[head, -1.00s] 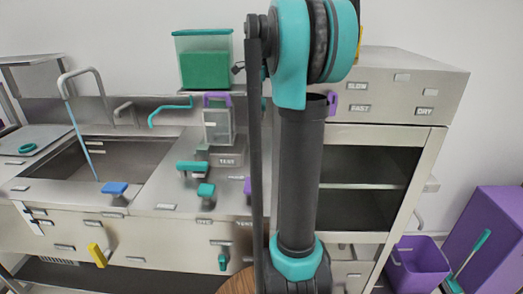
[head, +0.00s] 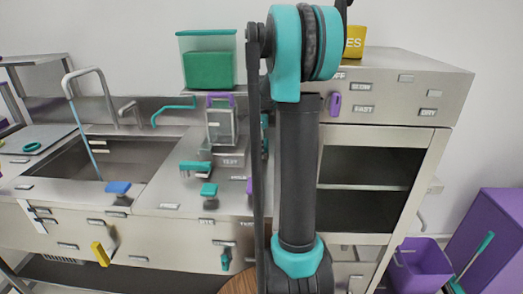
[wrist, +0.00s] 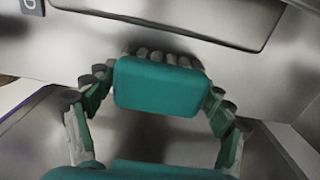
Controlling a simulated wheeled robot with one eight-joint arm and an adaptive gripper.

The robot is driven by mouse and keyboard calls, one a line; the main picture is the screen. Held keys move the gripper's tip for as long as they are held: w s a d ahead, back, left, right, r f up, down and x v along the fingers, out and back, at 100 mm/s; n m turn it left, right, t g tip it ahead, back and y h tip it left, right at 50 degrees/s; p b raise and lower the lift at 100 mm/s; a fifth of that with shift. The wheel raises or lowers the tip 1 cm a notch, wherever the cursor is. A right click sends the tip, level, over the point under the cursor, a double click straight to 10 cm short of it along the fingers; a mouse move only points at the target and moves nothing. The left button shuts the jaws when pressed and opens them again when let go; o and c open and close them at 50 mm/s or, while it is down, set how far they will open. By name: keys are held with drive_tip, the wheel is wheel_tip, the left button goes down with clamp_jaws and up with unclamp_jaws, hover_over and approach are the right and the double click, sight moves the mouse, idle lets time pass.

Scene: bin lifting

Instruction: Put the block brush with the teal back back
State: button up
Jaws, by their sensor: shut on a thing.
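The block brush with the teal back (wrist: 158,87) is in the middle of the wrist view, its back facing the camera. Its dark bristle tufts (wrist: 160,55) show along the far edge, near a metal surface. My gripper (wrist: 160,84) is shut on it, with one finger on each side. In the head view my arm hides the gripper and this brush. Other teal-backed brushes stand on the steel counter, one behind (head: 195,166) and one in front (head: 209,190).
A blue-backed brush (head: 118,187) is by the sink (head: 135,155). A clear bin with green contents (head: 208,70) stands above the counter. Right of my arm is a steel cabinet with open shelves (head: 372,165). A purple bin (head: 420,265) is at the lower right.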

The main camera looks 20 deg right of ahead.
drive_tip(key=shift+f, duration=0.5)
drive_tip(key=shift+f, duration=0.1)
drive_tip(key=o, duration=1.4)
wheel_tip(320, 180, up, 12)
drive_tip(key=shift+r, duration=0.15)
